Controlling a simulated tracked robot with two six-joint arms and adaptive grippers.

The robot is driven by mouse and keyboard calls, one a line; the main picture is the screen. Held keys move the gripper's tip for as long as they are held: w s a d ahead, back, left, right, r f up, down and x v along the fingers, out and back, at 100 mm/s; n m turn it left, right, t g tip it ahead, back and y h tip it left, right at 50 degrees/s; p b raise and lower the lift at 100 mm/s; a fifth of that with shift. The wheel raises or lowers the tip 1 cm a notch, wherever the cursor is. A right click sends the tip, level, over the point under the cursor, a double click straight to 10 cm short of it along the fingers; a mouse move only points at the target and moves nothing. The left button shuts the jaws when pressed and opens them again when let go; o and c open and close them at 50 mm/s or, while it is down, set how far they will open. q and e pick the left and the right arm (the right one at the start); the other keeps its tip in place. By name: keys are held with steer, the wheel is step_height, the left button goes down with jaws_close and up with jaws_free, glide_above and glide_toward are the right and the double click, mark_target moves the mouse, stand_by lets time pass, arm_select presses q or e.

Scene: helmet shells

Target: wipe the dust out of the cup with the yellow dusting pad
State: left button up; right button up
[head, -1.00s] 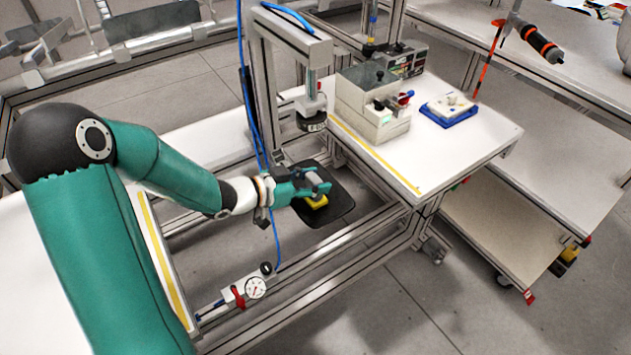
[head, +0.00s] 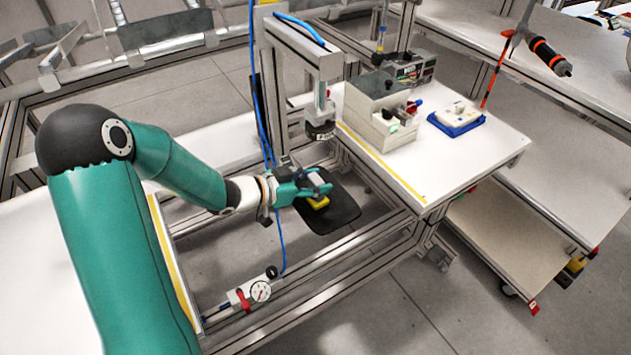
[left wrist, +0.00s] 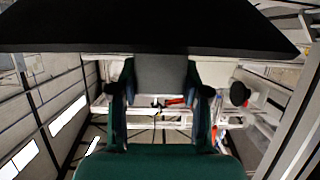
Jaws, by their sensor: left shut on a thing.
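My left gripper (head: 318,188) is shut on the yellow dusting pad (head: 319,203), which has a grey block on top. The pad is over a black rounded plate (head: 345,215) in the gap between the benches; I cannot tell whether it touches. In the left wrist view the grey block of the pad (left wrist: 160,74) sits between the gripper's fingers. A black round cup-like part (head: 320,131) hangs under the press frame, just behind the gripper. No other cup shows clearly, and I cannot tell whether there is dust. My right gripper is not in view.
The metal press frame (head: 287,70) and a blue hose (head: 262,115) stand close behind the gripper. A dial gauge (head: 260,291) is in front. The right bench (head: 465,165) holds a grey box and a blue tray (head: 456,124).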

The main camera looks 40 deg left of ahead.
arm_select(q)
steer(key=shift+f, duration=0.15)
steer(key=shift+s+d, duration=0.25)
steer(key=shift+d, duration=0.15)
steer(key=shift+s+d+b, duration=0.25)
steer(key=shift+d+b, duration=0.1)
steer(key=shift+d, duration=0.2)
steer(key=shift+s+d+b, duration=0.2)
steer(key=shift+d+b, duration=0.15)
steer(key=shift+d, duration=0.2)
steer(key=shift+a+r, duration=0.1)
steer(key=shift+r, duration=0.1)
steer(key=shift+w+a+p, duration=0.3)
steer(key=shift+a+p, duration=0.1)
steer(key=shift+a, duration=0.2)
steer(key=shift+w+a+p, duration=0.25)
steer(key=shift+a+p, duration=0.1)
steer(key=shift+a, duration=0.2)
steer(key=shift+w+a+f, duration=0.15)
steer(key=shift+a, duration=0.15)
